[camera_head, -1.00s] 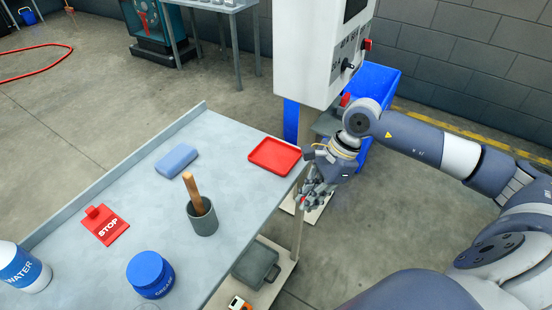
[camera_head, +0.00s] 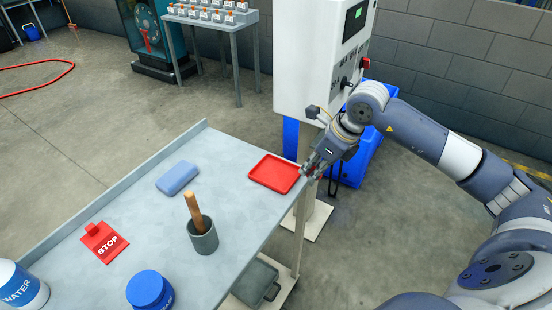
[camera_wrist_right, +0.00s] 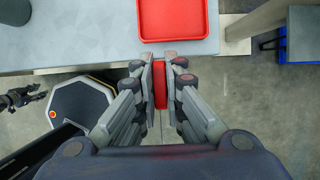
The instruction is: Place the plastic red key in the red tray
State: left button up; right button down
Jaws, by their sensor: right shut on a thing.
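The red tray (camera_head: 273,173) lies on the grey table near its right edge, and no object shows in it. My right gripper (camera_head: 309,172) is just off the table's right edge, beside the tray. In the right wrist view the gripper (camera_wrist_right: 168,85) is shut on a small red piece, the plastic red key (camera_wrist_right: 160,88), held between the fingers. The tray (camera_wrist_right: 172,20) shows ahead of the fingertips there. Much of the key is hidden by the fingers.
A white control cabinet (camera_head: 310,65) stands behind the tray.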

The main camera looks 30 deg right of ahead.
jog(key=w+a+p, duration=0.1)
jog(key=w, duration=0.3)
jog(key=w+a+f+p, duration=0.1)
jog(key=w, duration=0.2)
jog(key=w+a+p, duration=0.2)
jog(key=w, duration=0.2)
jog(key=shift+w+a+f, duration=0.1)
jog(key=shift+w+f, duration=0.05)
jog(key=shift+w, duration=0.2)
notch_tip(320, 180, down, 3)
jog(key=shift+r+p, duration=0.1)
jog(key=shift+p, duration=0.65)
jog(key=shift+f, duration=0.3)
jog(key=shift+f, duration=0.1)
jog(key=c, duration=2.1)
grip_release()
jog(key=shift+f+b, duration=0.1)
jog(key=shift+b, duration=0.2)
jog(key=o, duration=0.4)
